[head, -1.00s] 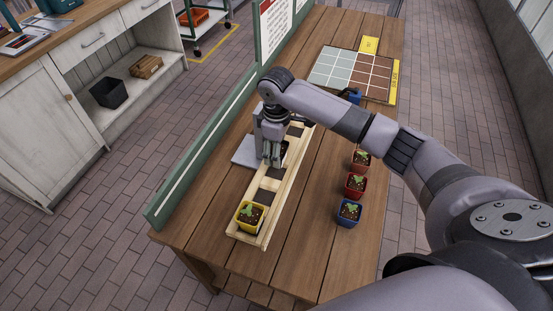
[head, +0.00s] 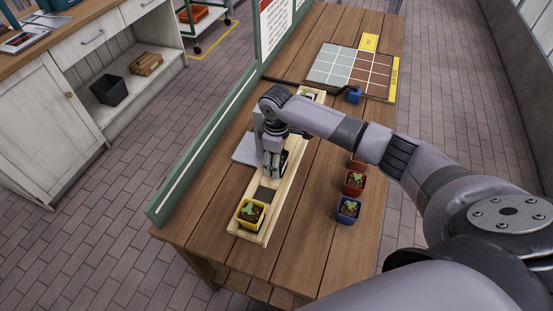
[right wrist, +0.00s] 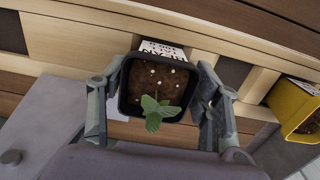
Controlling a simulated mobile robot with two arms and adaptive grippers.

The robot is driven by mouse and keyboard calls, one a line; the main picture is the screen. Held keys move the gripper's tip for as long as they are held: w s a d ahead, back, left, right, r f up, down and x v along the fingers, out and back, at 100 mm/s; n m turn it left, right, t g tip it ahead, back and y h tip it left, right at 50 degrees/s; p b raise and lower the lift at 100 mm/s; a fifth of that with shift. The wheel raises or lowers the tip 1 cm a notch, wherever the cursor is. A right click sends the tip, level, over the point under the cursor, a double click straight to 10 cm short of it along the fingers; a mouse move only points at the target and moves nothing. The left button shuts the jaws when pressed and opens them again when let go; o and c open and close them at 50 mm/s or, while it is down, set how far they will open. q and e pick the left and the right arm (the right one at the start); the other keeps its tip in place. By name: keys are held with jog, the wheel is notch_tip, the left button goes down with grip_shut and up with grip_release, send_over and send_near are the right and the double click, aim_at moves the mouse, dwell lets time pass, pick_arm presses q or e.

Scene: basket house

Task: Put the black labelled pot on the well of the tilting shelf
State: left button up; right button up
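The black labelled pot (right wrist: 155,82) holds dark soil with white specks and a green seedling, and a white printed label stands at its rim. My right gripper (right wrist: 158,105) has one finger along each side of it and appears shut on it. In the head view, my right gripper (head: 273,168) points down over the middle of the pale wooden tilting shelf (head: 251,196), with the pot (head: 284,161) partly hidden behind the fingers. A dark well (head: 265,195) shows between it and the yellow pot. I cannot tell whether the pot's base touches the shelf. My left gripper is out of view.
A red pot (head: 354,182) and a blue pot (head: 348,210) stand to the right.

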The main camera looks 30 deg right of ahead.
jog(key=shift+o, duration=1)
notch_tip(320, 180, up, 11)
jog(key=shift+b, duration=0.9)
jog(key=shift+r, duration=0.7)
